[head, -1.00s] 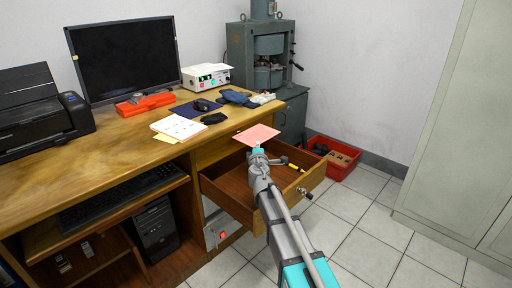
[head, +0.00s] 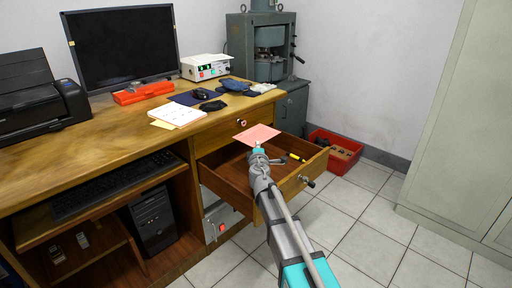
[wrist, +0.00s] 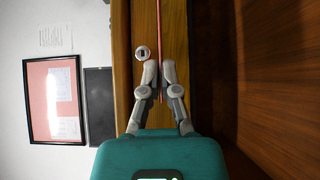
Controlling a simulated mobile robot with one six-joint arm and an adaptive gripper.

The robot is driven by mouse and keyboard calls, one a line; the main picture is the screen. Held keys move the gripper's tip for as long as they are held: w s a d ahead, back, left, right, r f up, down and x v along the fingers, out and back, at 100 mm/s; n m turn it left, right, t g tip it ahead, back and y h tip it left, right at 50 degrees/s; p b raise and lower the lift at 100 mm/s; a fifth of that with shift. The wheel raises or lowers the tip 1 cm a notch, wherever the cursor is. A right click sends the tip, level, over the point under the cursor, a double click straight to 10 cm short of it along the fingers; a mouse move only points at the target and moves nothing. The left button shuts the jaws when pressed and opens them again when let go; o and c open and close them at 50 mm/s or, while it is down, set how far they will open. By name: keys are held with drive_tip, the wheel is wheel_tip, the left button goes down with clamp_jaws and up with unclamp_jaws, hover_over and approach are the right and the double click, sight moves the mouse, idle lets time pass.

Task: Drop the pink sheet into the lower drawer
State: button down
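My gripper (head: 258,150) is shut on the pink sheet (head: 256,134), gripping its near edge. The sheet is held out flat above the open lower drawer (head: 229,170). In the wrist view, the sheet (wrist: 158,30) shows edge-on as a thin pink line between the two fingertips of my gripper (wrist: 159,68). The drawer is pulled out of the desk and has a wooden floor. A yellow-handled tool (head: 297,157) and a grey metal tool (head: 280,160) lie in it. My arm hides part of the drawer's inside and front.
The upper drawer (head: 222,133) is shut, its knob (head: 241,122) just behind the sheet. The desk top (head: 120,135) carries a monitor (head: 122,50), papers and a mouse. A red crate (head: 345,160) stands on the floor beyond the drawer. The floor at right is clear.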

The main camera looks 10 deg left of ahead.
drive_tip(key=c, duration=0.7)
unclamp_jaws()
drive_tip(key=shift+s, duration=0.1)
drive_tip(key=s, duration=0.4)
drive_tip(key=s+d, duration=0.1)
drive_tip(key=s, duration=0.6)
drive_tip(key=shift+s+d, duration=0.25)
drive_tip(key=shift+s, duration=0.1)
